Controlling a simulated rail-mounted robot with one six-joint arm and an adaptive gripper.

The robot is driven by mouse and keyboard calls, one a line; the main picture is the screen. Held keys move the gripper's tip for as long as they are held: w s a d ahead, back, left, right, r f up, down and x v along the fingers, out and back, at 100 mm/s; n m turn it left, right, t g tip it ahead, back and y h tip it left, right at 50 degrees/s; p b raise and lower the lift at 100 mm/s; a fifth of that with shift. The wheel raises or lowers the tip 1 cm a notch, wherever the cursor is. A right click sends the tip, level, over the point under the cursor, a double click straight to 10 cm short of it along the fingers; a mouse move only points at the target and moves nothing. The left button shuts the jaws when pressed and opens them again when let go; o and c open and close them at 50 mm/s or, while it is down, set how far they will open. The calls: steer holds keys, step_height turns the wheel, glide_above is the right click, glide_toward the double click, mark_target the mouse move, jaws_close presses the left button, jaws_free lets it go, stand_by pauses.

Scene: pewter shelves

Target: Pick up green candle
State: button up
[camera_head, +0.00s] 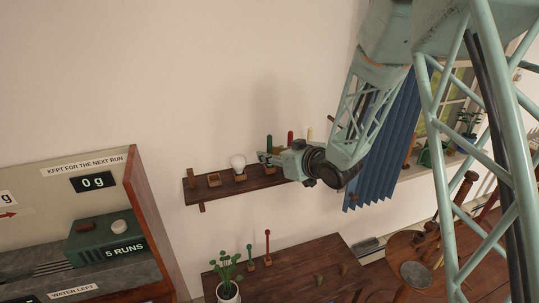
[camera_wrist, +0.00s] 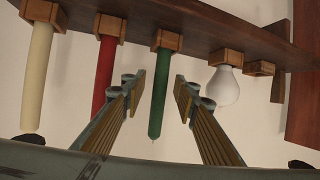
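The green candle (camera_wrist: 160,95) stands in a small wooden block holder (camera_wrist: 170,40) on the wall shelf; the wrist view shows it upside down. My gripper (camera_wrist: 159,80) is open, with one finger on each side of the candle in that view. A gap shows between the candle and each finger, so nothing is held. In the head view the top of the green candle (camera_head: 269,142) shows above my gripper (camera_head: 264,158); its lower part is hidden behind the gripper.
A red candle (camera_wrist: 104,75) and a cream candle (camera_wrist: 37,80) stand on one side of the green one. A white bulb (camera_wrist: 224,88) in a holder is on the other side, close to a finger. The wooden shelf (camera_head: 208,192) has an empty holder (camera_head: 214,180). Blue curtain (camera_head: 385,170) hangs at right.

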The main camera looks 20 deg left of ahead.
mark_target(271, 145)
steer(key=shift+c, duration=0.2)
jaws_close()
steer(key=shift+r, duration=0.1)
steer(key=shift+r, duration=1.65)
steer(key=s+d+r, duration=0.1)
steer(key=s+d, duration=0.8)
steer(key=s, duration=0.3)
steer(key=shift+s+d+r, duration=0.25)
steer(key=shift+s+d, duration=0.1)
steer(key=shift+s, duration=0.05)
